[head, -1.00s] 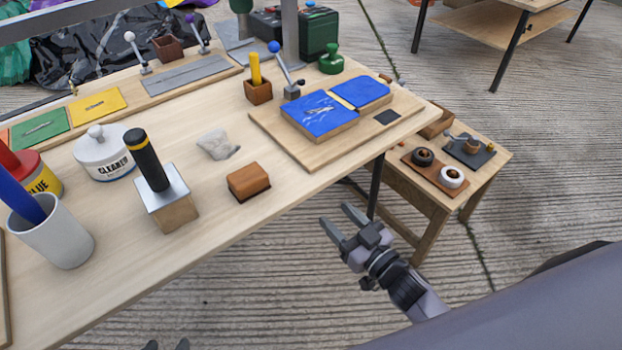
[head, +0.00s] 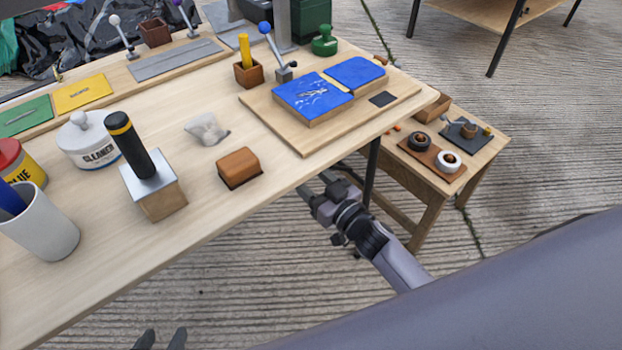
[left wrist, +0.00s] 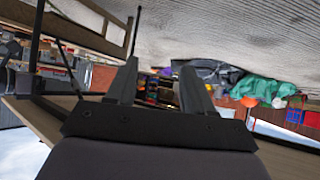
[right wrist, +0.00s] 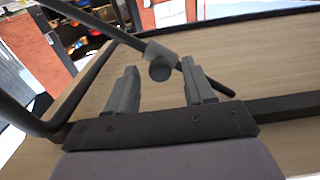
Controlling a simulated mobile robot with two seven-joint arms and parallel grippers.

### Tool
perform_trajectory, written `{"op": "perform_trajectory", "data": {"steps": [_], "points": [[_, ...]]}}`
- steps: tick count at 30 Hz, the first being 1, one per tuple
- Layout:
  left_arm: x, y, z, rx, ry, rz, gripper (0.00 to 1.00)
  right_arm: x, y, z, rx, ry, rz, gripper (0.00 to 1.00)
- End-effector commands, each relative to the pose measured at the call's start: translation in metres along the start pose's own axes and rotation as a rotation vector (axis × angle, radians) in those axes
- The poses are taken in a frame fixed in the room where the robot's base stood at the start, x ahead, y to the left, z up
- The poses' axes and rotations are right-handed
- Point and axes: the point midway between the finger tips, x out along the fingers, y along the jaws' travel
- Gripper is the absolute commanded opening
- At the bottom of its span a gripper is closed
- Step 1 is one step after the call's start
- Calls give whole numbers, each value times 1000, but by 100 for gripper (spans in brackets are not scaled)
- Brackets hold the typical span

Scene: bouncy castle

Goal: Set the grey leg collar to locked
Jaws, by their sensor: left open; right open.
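The grey leg collar (right wrist: 163,58) sits on a slanted dark rod (right wrist: 110,32) under the table in the right wrist view. A round dark knob (right wrist: 160,70) faces me. I cannot tell its lock state. The head view does not show the collar. My right gripper (head: 316,184) is open at the table's front edge, near the black leg (head: 373,172); its tips are partly hidden there. In its wrist view (right wrist: 160,76) the collar lies between and just beyond the fingers, not gripped. My left gripper (head: 161,340) is open and empty at the bottom of the head view, also seen in its wrist view (left wrist: 155,82).
The wooden tabletop (head: 160,240) overhangs my right gripper. It carries a brown block (head: 238,168), a black-handled tool (head: 132,145) and blue pads (head: 312,98). A low side table (head: 478,158) stands right of the leg. The floor in front is clear.

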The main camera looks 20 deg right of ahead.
Motion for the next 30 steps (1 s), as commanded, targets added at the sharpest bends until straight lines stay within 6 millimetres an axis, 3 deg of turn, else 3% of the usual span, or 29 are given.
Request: {"op": "perform_trajectory", "data": {"steps": [5, 10, 17, 22, 30], "points": [[0, 1, -5, 1, 11, 2, 52, 0, 0, 0, 0, 0, 0, 53], [0, 1, -6, 1, 14, 2, 52, 0, 0, 0, 0, 0, 0, 1], [4, 2, -2, -4, 13, 2, 52, 0, 5, 7, -1, -1, -1, 0], [13, 10, 6, 7, 21, 18, 52, 0, 33, 33, -4, -2, -1, 0], [12, 23, -24, 31, 88, 48, 52, 0, 58, 49, -1, -1, 1, 0]]}}
